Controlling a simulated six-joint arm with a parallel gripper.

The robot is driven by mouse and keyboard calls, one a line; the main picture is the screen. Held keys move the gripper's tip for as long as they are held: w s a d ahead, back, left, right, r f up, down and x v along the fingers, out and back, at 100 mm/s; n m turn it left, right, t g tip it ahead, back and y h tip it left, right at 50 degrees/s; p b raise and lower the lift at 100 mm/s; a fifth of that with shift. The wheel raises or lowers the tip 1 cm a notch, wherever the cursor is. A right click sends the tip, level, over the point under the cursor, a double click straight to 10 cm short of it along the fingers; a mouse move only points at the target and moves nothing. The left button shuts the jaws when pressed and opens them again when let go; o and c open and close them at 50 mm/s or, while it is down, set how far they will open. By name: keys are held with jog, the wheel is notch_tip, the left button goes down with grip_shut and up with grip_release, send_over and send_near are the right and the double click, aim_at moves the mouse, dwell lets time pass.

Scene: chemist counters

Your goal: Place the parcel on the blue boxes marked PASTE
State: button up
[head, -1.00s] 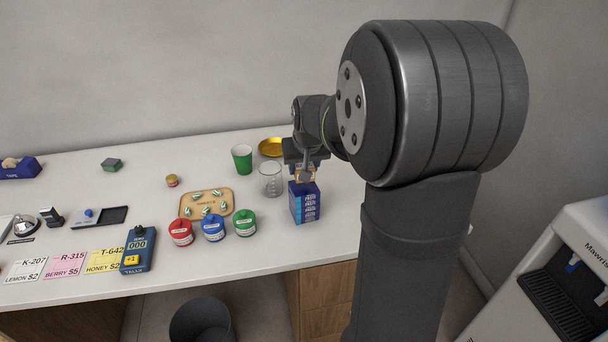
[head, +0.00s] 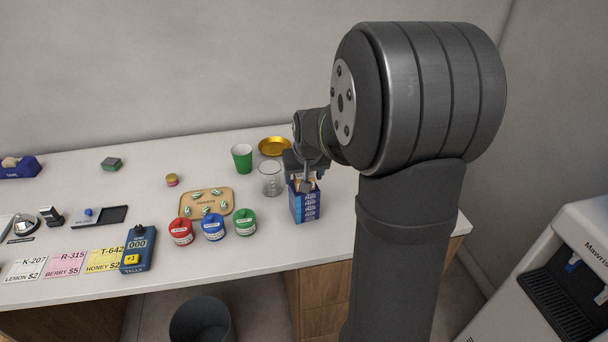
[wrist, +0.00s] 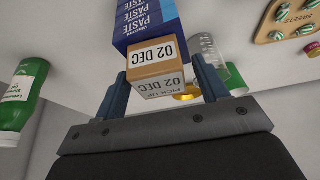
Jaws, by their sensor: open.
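The parcel (wrist: 158,58) is a small brown box with a white label reading 02 DEC. In the wrist view it sits against the end of the blue boxes marked PASTE (wrist: 147,22). In the head view the blue PASTE boxes (head: 306,206) stand stacked near the counter's front edge, with the parcel on top, mostly hidden by my gripper (head: 305,186). My gripper's two blue fingers (wrist: 163,93) stand on either side of the parcel, open, with narrow gaps seeming to show beside it.
A glass beaker (head: 270,182) stands close behind the boxes, with a green cup (head: 242,158) and a gold dish (head: 274,146) beyond. A green jar (head: 244,224) stands to the left. A green bottle (wrist: 20,98) shows at the wrist view's left.

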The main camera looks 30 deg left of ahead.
jog(key=v, duration=1.2)
jog(key=shift+r, duration=0.15)
jog(key=x, duration=1.2)
notch_tip(320, 180, up, 3)
jog(key=shift+f, duration=0.25)
jog(key=shift+r, duration=0.65)
